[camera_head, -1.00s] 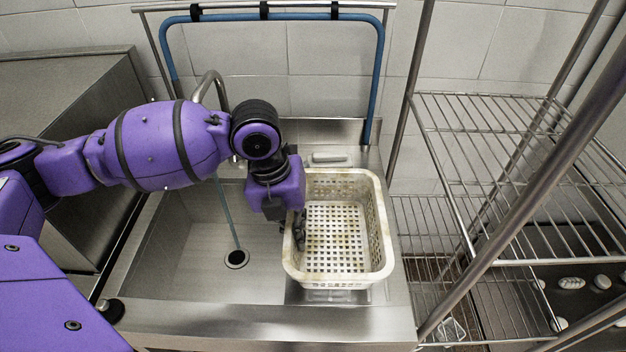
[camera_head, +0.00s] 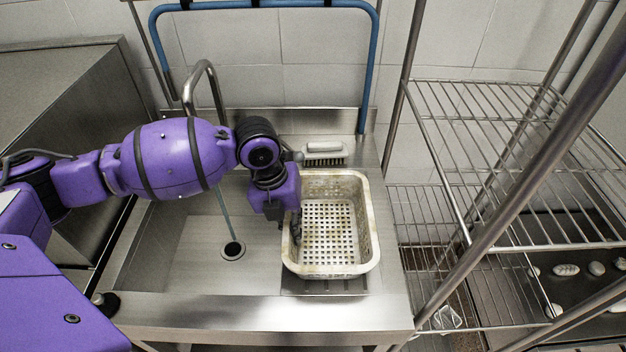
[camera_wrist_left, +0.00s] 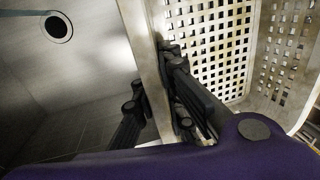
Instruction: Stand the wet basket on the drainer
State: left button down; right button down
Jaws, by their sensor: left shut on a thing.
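A cream perforated basket (camera_head: 345,268) is upright at the right side of the steel sink unit, over the drainer (camera_head: 325,286). Only the drainer's front strip shows below it; I cannot tell whether the basket touches it. My left gripper (camera_head: 292,228) is at the basket's left wall and shut on it. In the left wrist view, the fingers (camera_wrist_left: 160,105) lie on both sides of the basket's wall (camera_wrist_left: 146,45). The basket looks empty. My right gripper is not in view.
The sink basin (camera_head: 180,240) with its drain (camera_head: 232,250) lies left of the basket. A brush (camera_head: 324,152) lies on the back ledge, near the tap (camera_head: 205,75). A wire rack (camera_head: 500,105) stands close on the right, with pale items low down.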

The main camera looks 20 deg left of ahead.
pick_arm(q)
jog(key=c, duration=1.8)
grip_release()
jog(key=shift+f, duration=0.1)
jog(key=r, duration=0.4)
jog(key=a+r, duration=0.1)
jog(key=r, duration=0.3)
jog(key=a+r, duration=0.1)
jog(key=r, duration=0.3)
jog(key=shift+s+a+r+p, duration=0.1)
jog(key=shift+s+p, duration=0.2)
jog(key=shift+s, duration=0.05)
